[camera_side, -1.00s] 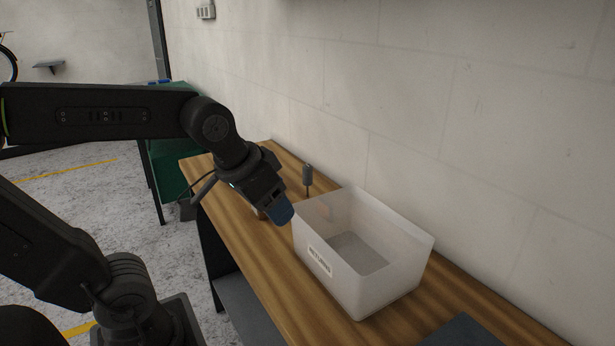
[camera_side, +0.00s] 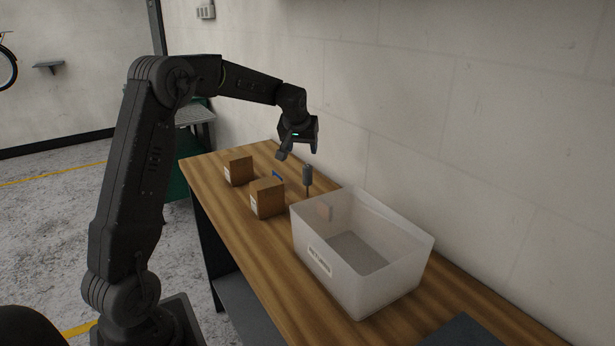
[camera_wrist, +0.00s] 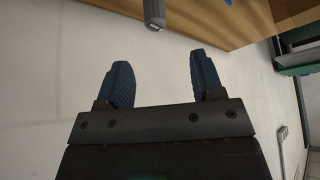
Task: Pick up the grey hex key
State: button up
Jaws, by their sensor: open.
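A grey tool with a thick handle (camera_side: 307,176) and a thin dark shaft stands upright on the wooden bench, just behind the clear bin; it fits the grey hex key. Its grey end (camera_wrist: 153,13) also shows at the top of the wrist view, beyond the fingertips. My gripper (camera_side: 299,149) is open and empty, above the tool and slightly to its left in the side view. In the wrist view my gripper (camera_wrist: 161,70) shows two blue pads spread apart with nothing between them.
A translucent labelled bin (camera_side: 318,262) stands on the bench (camera_side: 235,215). Two cardboard boxes, one nearer (camera_side: 267,198) and one farther (camera_side: 238,171), stand left of the tool. A small blue item (camera_side: 277,175) lies near them. The wall runs close along the right.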

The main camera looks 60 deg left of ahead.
aim_at(308, 165)
jog(key=x, duration=1.2)
jog(key=shift+w+d, duration=0.15)
jog(key=shift+d, duration=0.1)
jog(key=c, duration=1)
jog(key=shift+r, duration=0.1)
